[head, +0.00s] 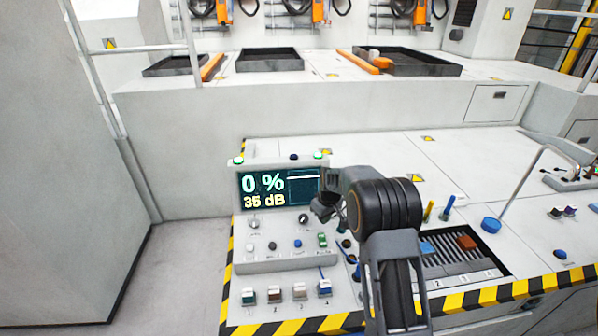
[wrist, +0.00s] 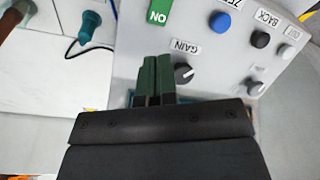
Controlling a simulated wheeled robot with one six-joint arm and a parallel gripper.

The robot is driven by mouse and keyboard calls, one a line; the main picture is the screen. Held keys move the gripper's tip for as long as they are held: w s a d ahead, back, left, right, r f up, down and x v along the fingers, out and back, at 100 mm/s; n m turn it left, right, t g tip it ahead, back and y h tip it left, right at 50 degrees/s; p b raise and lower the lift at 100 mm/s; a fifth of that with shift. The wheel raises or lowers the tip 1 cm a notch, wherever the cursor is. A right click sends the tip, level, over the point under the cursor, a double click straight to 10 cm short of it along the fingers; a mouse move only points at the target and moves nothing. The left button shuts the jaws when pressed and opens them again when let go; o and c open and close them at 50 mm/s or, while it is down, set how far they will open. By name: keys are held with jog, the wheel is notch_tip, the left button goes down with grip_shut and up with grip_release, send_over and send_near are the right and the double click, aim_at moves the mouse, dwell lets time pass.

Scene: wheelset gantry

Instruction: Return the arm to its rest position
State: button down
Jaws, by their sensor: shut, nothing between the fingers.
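My gripper (head: 326,208) is in front of the right side of the control panel in the head view, at the end of my raised arm. In the wrist view, the two green fingers of my gripper (wrist: 154,62) are together with nothing between them. They point over the panel face beside the GAIN knob (wrist: 184,73). I cannot tell whether the fingertips touch the panel. The green ON switch (wrist: 159,12) lies beyond the fingertips. The display (head: 264,190) reads 0 % and 35 dB.
Small blocks (head: 272,294) line the console front, inside a yellow-black striped edge (head: 490,293). A slotted tray (head: 465,262) and a blue round knob (head: 490,225) lie to the right. A thin bent post (head: 522,182) rises there. Black trays (head: 270,60) lie on the far ledge.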

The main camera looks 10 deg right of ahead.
jog(key=shift+s+f+m, duration=0.1)
jog(key=shift+s+m, duration=0.05)
jog(key=shift+m, duration=0.25)
jog(key=shift+s+f+m+g, duration=0.5)
jog(key=shift+s+f, duration=0.35)
jog(key=shift+s, duration=0.3)
jog(key=s+r+m+t, duration=0.2)
jog(key=s+r, duration=0.7)
jog(key=s, duration=0.5)
jog(key=s+r+m+t, duration=0.2)
jog(key=s+r, duration=0.8)
jog(key=s, duration=0.4)
jog(key=shift+r+h, duration=0.3)
jog(key=shift+h, duration=0.1)
